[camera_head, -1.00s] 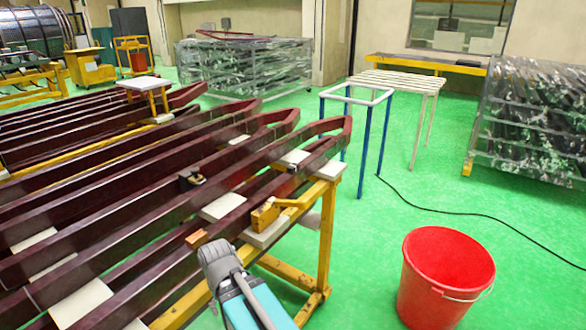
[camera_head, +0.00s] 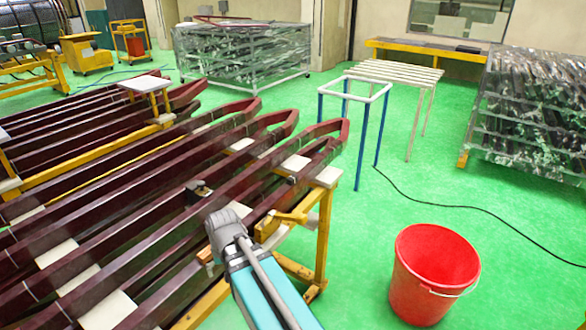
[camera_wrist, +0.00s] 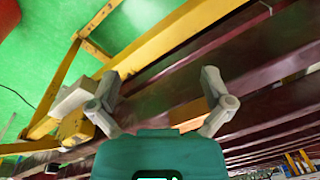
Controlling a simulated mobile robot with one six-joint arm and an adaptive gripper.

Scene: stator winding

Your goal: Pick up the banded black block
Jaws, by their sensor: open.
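The small black block (camera_head: 198,188) with a pale band sits on the dark red bars in the head view, left of the middle. My arm's grey wrist end is just below and to the right of it in that picture, apart from it. My gripper (camera_wrist: 161,78) shows in the wrist view with its two grey fingers spread wide and nothing held between them. Its fingers are hard to make out in the head view. I cannot pick out the black block in the wrist view.
Long dark red bars (camera_head: 120,215) lie on a yellow frame (camera_head: 323,235) with pale pads. A yellow clamp-like piece (camera_head: 285,222) is right of my arm. A red bucket (camera_head: 434,270) stands on the green floor.

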